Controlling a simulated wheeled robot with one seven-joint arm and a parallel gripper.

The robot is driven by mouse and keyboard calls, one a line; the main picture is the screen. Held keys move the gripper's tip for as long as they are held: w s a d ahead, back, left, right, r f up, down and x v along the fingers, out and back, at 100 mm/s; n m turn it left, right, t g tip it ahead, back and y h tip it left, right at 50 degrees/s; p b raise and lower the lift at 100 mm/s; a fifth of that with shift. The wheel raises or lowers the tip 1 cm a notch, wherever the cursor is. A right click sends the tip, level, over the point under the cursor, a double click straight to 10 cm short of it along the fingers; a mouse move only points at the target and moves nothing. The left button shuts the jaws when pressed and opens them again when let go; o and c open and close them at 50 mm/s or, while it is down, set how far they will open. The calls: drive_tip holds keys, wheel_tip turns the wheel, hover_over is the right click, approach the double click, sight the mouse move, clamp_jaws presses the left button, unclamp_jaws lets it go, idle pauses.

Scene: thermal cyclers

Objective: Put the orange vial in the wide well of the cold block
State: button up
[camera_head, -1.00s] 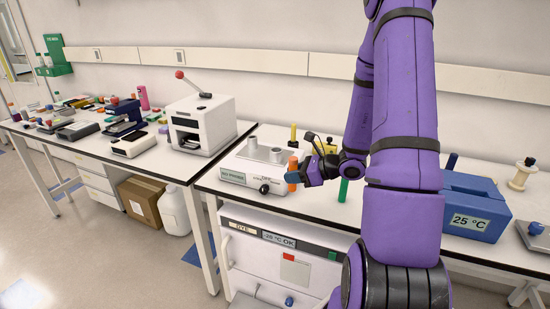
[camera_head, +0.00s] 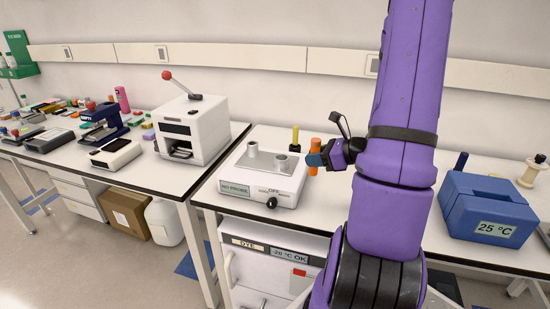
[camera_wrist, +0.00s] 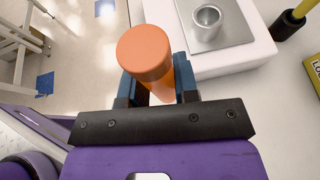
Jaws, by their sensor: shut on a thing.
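The orange vial (camera_head: 314,155) is upright in my gripper (camera_head: 318,161), just right of the white unit. In the wrist view the orange vial (camera_wrist: 146,52) stands between the blue fingers of my gripper (camera_wrist: 150,75), which are shut on it. One open well (camera_wrist: 207,20) shows in the wrist view, apart from the vial. I cannot tell from the head view which well is wider.
A yellow stick in a black foot (camera_head: 295,138) stands behind the unit. A blue box marked 25 °C (camera_head: 490,205) is on the right, with a spool (camera_head: 530,172) behind it. A white lever press (camera_head: 192,130) stands on the left bench.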

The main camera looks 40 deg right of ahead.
drive_tip(key=w, duration=0.5)
drive_tip(key=w+d+f, duration=0.1)
drive_tip(key=w, duration=0.8)
drive_tip(key=shift+w+d+f, duration=0.2)
drive_tip(key=shift+w+d, duration=0.2)
drive_tip(key=shift+w+f, duration=0.15)
drive_tip(key=shift+f, duration=0.75)
drive_tip(key=shift+w+f, duration=0.15)
drive_tip(key=shift+f, duration=0.7)
drive_tip(key=shift+f, duration=0.1)
drive_tip(key=o, duration=1)
